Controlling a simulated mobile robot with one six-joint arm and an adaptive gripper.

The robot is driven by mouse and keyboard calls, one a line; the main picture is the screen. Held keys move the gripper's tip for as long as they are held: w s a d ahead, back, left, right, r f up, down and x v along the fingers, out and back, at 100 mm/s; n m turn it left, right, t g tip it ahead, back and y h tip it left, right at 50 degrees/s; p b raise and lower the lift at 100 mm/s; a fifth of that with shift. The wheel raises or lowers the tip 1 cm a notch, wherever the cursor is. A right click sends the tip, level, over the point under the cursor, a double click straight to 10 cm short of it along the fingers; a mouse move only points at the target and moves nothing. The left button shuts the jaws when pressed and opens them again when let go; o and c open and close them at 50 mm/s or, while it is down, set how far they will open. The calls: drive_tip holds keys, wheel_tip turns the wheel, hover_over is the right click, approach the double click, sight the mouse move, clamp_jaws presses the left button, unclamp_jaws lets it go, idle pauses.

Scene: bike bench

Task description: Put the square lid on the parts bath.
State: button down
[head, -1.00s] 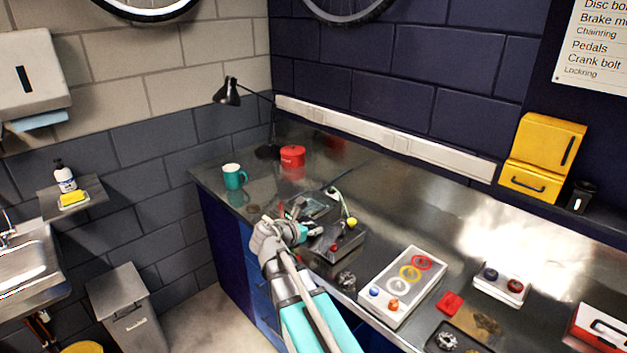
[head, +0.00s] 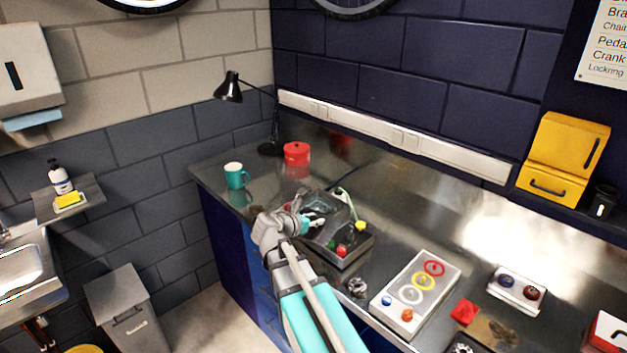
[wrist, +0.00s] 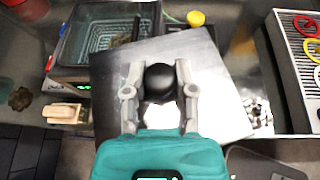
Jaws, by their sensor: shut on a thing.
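My gripper (wrist: 160,82) is shut on the black knob of the square lid (wrist: 215,90), a flat grey metal plate. In the wrist view the lid lies tilted in the picture, beside the parts bath and overlapping its right edge. The parts bath (wrist: 66,62) is a dark open box with a mesh basket inside and a green display on its front, at upper left. In the head view my gripper (head: 303,222) is over the bench, just in front of the bath (head: 341,207). My arm hides most of the lid there.
A tray with coloured knobs (head: 352,247) stands right of my gripper. A white panel with coloured rings (head: 420,285) is farther right. A teal mug (head: 236,176) and red pot (head: 296,153) stand behind left. A wooden block (wrist: 62,113) is near the bath's front.

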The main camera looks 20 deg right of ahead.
drive_tip(key=shift+a, duration=0.4)
drive_tip(key=shift+w+a, duration=0.15)
drive_tip(key=shift+a, duration=0.15)
drive_tip(key=shift+w, duration=0.1)
drive_tip(key=shift+w+d+r, duration=0.1)
drive_tip(key=shift+w+r, duration=0.1)
drive_tip(key=shift+w, duration=0.05)
drive_tip(key=w+d+r+m+g+p, duration=0.3)
drive_tip(key=w+d+r+p, duration=0.1)
drive_tip(key=w+d, duration=0.4)
drive_tip(key=shift+w+r+g+h+p, duration=0.25)
drive_tip(key=shift+w+g+h+p, duration=0.2)
drive_tip(key=shift+w, duration=0.75)
drive_tip(key=shift+f, duration=0.15)
